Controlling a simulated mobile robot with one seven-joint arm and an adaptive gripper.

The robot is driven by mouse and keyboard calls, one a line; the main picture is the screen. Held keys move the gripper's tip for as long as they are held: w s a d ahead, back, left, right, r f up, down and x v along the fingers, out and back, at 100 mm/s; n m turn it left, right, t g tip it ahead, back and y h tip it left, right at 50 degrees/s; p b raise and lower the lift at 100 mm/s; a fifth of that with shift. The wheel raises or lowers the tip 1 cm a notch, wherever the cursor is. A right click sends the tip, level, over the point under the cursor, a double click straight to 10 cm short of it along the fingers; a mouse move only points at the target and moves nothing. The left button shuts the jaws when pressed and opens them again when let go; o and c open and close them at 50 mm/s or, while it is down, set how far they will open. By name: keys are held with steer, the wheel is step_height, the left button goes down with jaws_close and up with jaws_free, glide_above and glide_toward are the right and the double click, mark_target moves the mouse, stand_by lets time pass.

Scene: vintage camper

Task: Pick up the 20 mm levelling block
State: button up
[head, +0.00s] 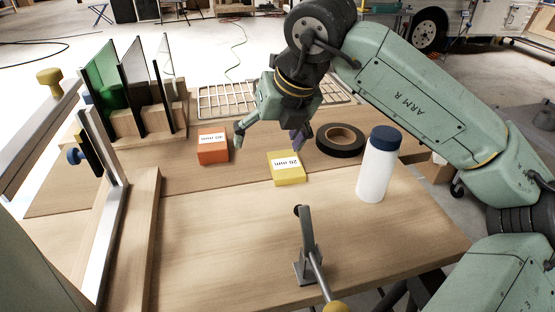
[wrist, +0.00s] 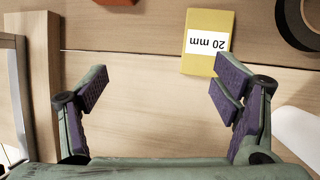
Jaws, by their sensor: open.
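The 20 mm levelling block (head: 288,173) is a flat yellow block with a white "20 mm" label, lying on the wooden table. In the wrist view the yellow block (wrist: 198,64) lies ahead of the fingers and right of the middle, near the right fingertip. My gripper (head: 268,138) is open and empty above the table, behind the block in the head view. In the wrist view its purple-padded fingers (wrist: 162,86) stand wide apart with bare wood between them. The block is not between the pads.
An orange labelled block (head: 213,153) sits left of the yellow one. A black tape roll (head: 340,141) and a white bottle with blue cap (head: 375,172) stand to the right. A metal clamp (head: 307,250) is in front. Glass panes in a wooden rack (head: 150,121) stand left.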

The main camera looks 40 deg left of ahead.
mark_target(285, 161)
steer(key=shift+m+t+h, duration=0.4)
steer(key=shift+t+h, duration=0.4)
steer(key=shift+t, duration=0.1)
steer(key=w+f, duration=0.1)
steer(key=w+d+f, duration=0.1)
steer(key=w+f, duration=0.3)
steer(key=shift+d, duration=0.3)
steer(key=x, duration=0.1)
steer(key=p+x, duration=0.1)
steer(key=x, duration=0.1)
steer(key=a+p+x, duration=0.1)
steer(key=x, duration=0.1)
steer(key=shift+w+r, duration=0.1)
steer(key=shift+w, duration=0.2)
steer(key=shift+w+a+f, duration=0.1)
steer(key=shift+f, duration=0.15)
steer(key=shift+f+b, duration=0.25)
steer(key=shift+b, duration=0.3)
steer(key=shift+c, duration=0.6)
